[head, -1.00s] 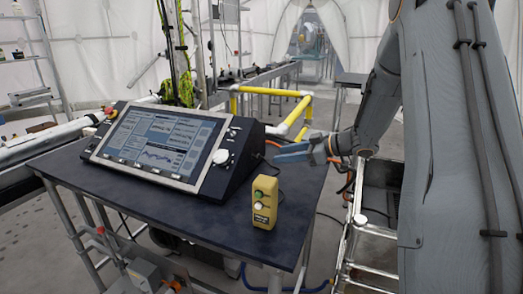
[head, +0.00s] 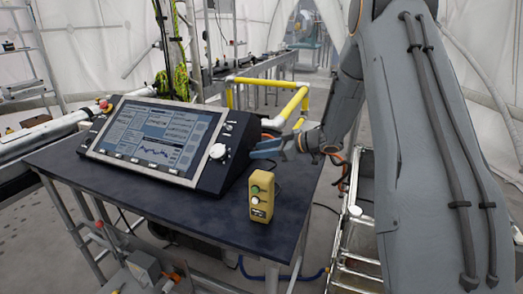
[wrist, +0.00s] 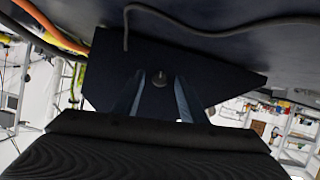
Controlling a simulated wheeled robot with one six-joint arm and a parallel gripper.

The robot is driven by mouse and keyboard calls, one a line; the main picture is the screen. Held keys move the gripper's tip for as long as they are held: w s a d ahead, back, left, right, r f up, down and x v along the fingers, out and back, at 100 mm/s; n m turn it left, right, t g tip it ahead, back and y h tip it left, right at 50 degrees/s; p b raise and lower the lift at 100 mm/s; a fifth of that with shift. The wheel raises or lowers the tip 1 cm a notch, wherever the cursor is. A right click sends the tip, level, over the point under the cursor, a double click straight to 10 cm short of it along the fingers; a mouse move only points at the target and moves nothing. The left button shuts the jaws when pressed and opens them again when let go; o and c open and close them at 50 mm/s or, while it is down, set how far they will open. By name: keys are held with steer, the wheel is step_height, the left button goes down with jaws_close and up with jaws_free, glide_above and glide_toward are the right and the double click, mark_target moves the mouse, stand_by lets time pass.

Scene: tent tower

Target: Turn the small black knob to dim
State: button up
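The console (head: 237,170) with a lit screen stands on the dark table. In the wrist view, its dark side panel (wrist: 215,72) appears upside down, with a small dark round knob (wrist: 159,81) on it. The knob shows between the two blue-grey fingers of my gripper (wrist: 160,92), which are apart with a gap on both sides of it. In the head view my gripper (head: 268,149) is close to the console's right side; that side and its knob are hidden there. I cannot tell how far the fingertips are from the panel.
A yellow button box (head: 261,197) stands on the table (head: 200,217) in front of my gripper. A larger white dial (head: 217,151) is on the console's front. Yellow rails (head: 270,82) run behind. A cable (wrist: 215,34) lies by the panel.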

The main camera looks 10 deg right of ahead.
jaws_close()
steer(key=shift+m+g+p, duration=0.3)
steer(key=shift+m+p, duration=0.3)
steer(key=shift+p, duration=0.4)
jaws_free()
steer(key=shift+d, duration=0.1)
steer(key=b+v, duration=0.2)
steer(key=v, duration=0.5)
steer(key=shift+d, duration=0.3)
steer(key=shift+s+r, duration=0.1)
steer(key=shift+s, duration=0.1)
